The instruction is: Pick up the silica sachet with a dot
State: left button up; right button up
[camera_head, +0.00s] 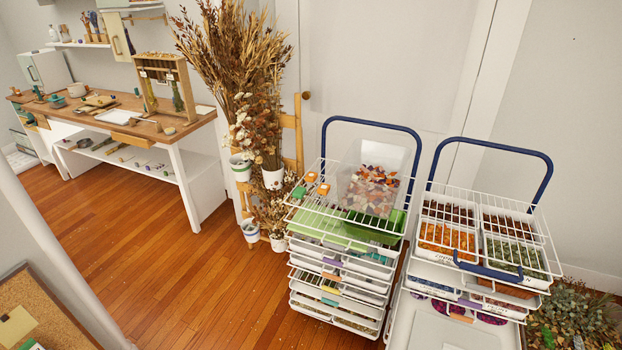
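I cannot make out a silica sachet with a dot anywhere in the head view. Small items lie on the wooden workbench (150,128) at the left and on its white lower shelf (147,165), but they are too small to identify. Neither of my grippers shows in the view, and no part of my arms is clearly seen.
Two trolleys with blue handles (372,121) (500,142) carry stacked white wire racks (345,270) at the right. Dried flowers (235,60) in pots stand by a wooden ladder (298,150). A corkboard (40,310) is lower left. The wooden floor (150,240) is clear.

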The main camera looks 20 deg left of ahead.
aim_at(311, 176)
jog(key=i+j+u, duration=0.1)
jog(key=i+j, duration=0.15)
jog(key=j, duration=0.25)
jog(key=i+j, duration=0.25)
jog(key=j, duration=0.3)
jog(key=i+j+u, duration=0.15)
jog(key=j, duration=0.35)
jog(key=i+j, duration=0.35)
jog(key=i+j+u, duration=0.15)
jog(key=i+j, duration=0.15)
jog(key=j, duration=0.3)
jog(key=i+j, duration=0.3)
jog(key=j, duration=0.15)
jog(key=u, duration=0.05)
